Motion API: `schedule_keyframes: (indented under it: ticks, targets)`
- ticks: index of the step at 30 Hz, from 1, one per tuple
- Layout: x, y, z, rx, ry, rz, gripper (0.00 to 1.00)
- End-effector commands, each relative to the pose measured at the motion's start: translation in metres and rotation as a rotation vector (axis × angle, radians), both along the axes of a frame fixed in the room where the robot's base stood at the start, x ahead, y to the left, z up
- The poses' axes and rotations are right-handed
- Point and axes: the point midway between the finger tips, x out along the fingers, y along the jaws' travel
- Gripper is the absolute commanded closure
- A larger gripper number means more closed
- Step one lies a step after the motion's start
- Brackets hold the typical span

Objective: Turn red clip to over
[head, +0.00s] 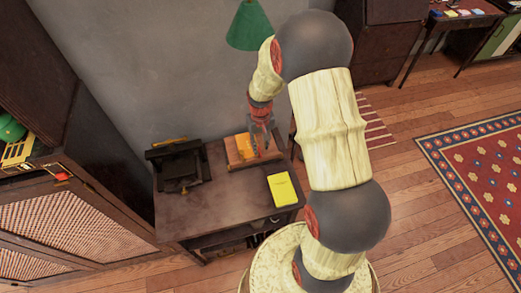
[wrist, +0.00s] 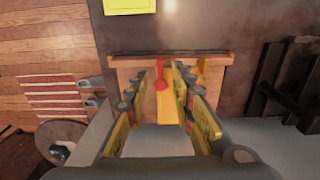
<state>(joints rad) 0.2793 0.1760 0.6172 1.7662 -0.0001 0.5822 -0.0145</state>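The red clip (wrist: 160,76) is a small upright red piece with a rounded end, on the front of a wooden block (wrist: 128,72). A yellow-orange strip (wrist: 170,108) extends from beside it toward the camera. My gripper (wrist: 158,74) is open, its yellow-padded fingers on either side of the clip and apart from each other. I cannot tell whether either finger touches the clip. In the head view my gripper (head: 263,148) points down at the orange-brown block (head: 238,150) on the dark table (head: 225,195). The clip cannot be made out there.
A yellow book (head: 284,190) lies near the table's right edge. A black device (head: 180,165) stands on the left. A green lamp shade (head: 249,27) is above, by the wall. The table's front middle is clear.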

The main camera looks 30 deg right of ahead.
Motion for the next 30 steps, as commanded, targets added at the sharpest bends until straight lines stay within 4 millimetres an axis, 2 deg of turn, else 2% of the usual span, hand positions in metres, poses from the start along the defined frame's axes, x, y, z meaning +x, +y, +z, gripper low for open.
schedule_keyframes:
  ticks: [3,9,26,30]
  targets:
    - [0.0,0.0,0.017,-0.001,-0.002,0.0,0.76]
    - [-0.001,0.0,0.03,0.0,0.001,0.0,0.76]
    - [-0.002,0.0,0.031,0.002,0.006,-0.001,0.76]
    - [-0.022,0.006,0.025,0.017,0.058,-0.003,0.76]
